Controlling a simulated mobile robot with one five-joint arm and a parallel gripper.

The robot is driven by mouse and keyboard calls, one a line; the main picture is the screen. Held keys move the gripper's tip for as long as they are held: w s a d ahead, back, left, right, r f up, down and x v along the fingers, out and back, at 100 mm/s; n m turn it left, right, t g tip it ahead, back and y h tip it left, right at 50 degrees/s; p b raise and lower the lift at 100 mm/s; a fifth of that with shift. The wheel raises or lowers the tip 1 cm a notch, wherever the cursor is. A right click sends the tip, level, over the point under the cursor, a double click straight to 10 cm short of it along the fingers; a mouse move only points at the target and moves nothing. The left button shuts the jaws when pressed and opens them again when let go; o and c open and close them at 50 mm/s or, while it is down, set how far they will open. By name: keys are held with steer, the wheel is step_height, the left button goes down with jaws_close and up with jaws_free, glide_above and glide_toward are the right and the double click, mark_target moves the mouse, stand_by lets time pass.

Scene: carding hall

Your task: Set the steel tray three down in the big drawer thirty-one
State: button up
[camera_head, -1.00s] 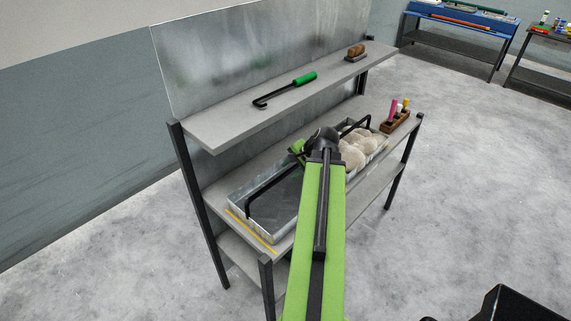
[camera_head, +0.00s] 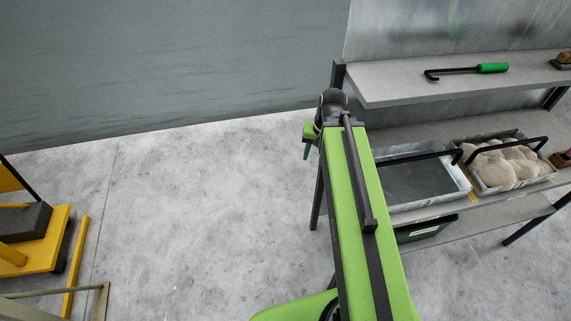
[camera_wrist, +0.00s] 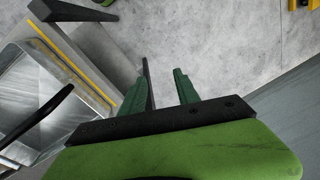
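An empty steel tray (camera_head: 445,197) with a black bar handle stands on the middle level of a grey bench, right of my arm in the head view. It also shows at the left in the wrist view (camera_wrist: 20,62). A second steel tray (camera_head: 488,187) holds pale fluffy lumps. I cannot read a number on either tray. My gripper (camera_wrist: 160,82) has its green fingers apart with nothing between them. In the head view my gripper (camera_head: 307,142) is off the bench's left end, apart from the trays. Drawer thirty-one cannot be identified here.
A black hook with a green handle (camera_head: 492,68) lies on the upper shelf (camera_head: 400,91). A dark green bin (camera_head: 425,231) sits on the level below the trays. Yellow equipment (camera_head: 48,262) stands at the far left. The floor between it and the bench is clear.

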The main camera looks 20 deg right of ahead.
steer(key=s+a+n+g+h, duration=0.1)
steer(key=a+n, duration=0.3)
steer(key=a, duration=0.7)
step_height(320, 180, down, 6)
steer(key=b, duration=0.6)
steer(key=shift+s+d+r+p, duration=0.1)
steer(key=shift+r+p, duration=0.2)
steer(key=shift+p, duration=0.1)
steer(key=shift+c, duration=0.2)
